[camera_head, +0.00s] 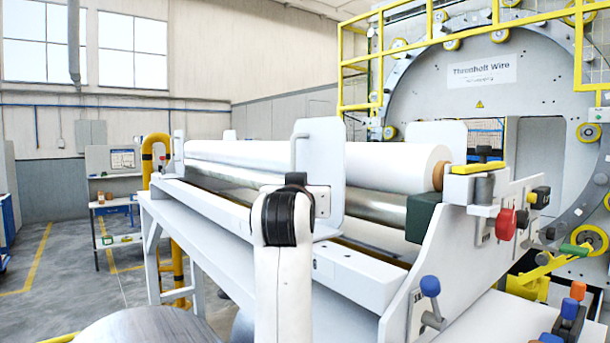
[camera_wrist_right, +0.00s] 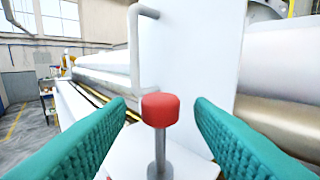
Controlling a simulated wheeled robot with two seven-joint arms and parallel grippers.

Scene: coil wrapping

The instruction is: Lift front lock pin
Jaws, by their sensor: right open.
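The front lock pin (camera_wrist_right: 160,135), with a red cap on a grey metal shaft, stands upright in the right wrist view. Its foot is at a white plate. My right gripper (camera_wrist_right: 161,106) is open, with one green ribbed finger on each side of the red cap. A gap shows between the cap and each finger in the picture. In the head view my white arm with a black joint rises at the centre and hides the pin and the gripper's fingers. My left gripper is not in view.
A white upright plate (camera_wrist_right: 195,50) with a bent handle (camera_wrist_right: 135,50) stands behind the pin. The white roll (camera_head: 310,160) lies along the machine frame. Red (camera_head: 506,224) and blue (camera_head: 430,286) knobs sit on the frame's right end. Open floor lies at the left.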

